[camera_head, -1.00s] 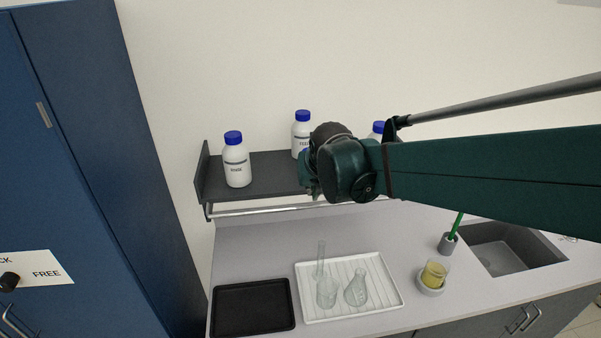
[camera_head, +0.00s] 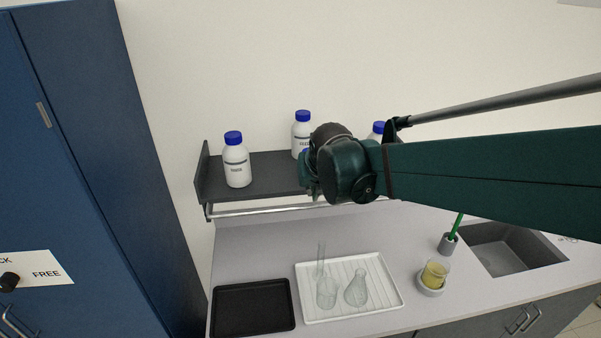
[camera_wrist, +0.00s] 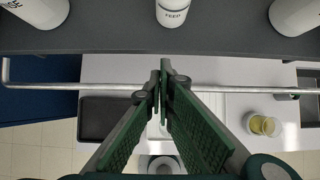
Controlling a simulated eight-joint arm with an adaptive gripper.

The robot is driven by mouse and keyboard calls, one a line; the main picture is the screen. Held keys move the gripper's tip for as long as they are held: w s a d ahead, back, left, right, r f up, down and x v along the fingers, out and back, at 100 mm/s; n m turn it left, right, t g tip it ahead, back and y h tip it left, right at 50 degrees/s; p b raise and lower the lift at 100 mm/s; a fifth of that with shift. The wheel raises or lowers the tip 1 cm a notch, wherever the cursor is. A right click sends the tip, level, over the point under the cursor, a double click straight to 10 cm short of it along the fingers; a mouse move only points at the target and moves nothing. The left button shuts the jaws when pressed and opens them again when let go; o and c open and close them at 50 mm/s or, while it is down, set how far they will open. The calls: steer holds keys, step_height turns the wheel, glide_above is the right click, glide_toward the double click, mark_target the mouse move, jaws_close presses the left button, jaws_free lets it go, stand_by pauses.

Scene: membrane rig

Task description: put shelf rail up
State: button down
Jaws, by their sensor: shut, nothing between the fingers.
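The shelf rail (camera_head: 265,209) is a thin metal bar along the front of the dark shelf (camera_head: 268,170), just below its front edge. In the wrist view the rail (camera_wrist: 105,87) runs across the picture, and its left end bends toward the shelf (camera_wrist: 110,39). My gripper (camera_wrist: 161,72) has green fingers with their tips together and nothing between them. The tips overlap the rail in the wrist view; I cannot tell whether they touch it. In the head view my arm hides the fingers and the rail's right part.
White bottles with blue caps, one at the left (camera_head: 236,163) and one farther back (camera_head: 301,134), stand on the shelf. Below are a black tray (camera_head: 253,307), a white tray (camera_head: 388,293) with glassware, a yellow-filled beaker (camera_head: 434,274) and a sink (camera_head: 500,258).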

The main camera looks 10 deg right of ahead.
steer(key=shift+f+b, duration=1.35)
steer(key=shift+f, duration=0.75)
steer(key=s+r, duration=0.4)
steer(key=s, duration=0.5)
steer(key=shift+s+r, duration=0.2)
steer(key=shift+r, duration=0.1)
steer(key=shift+s, duration=0.1)
steer(key=s+d+f+m+b, duration=0.3)
steer(key=s+f+m+b, duration=0.4)
steer(key=m, duration=1.1)
steer(key=s+d+f+m+b, duration=0.4)
steer(key=s+f+m+b, duration=0.3)
steer(key=m, duration=1.1)
steer(key=shift+s+f, duration=1.55)
steer(key=shift+f, duration=0.5)
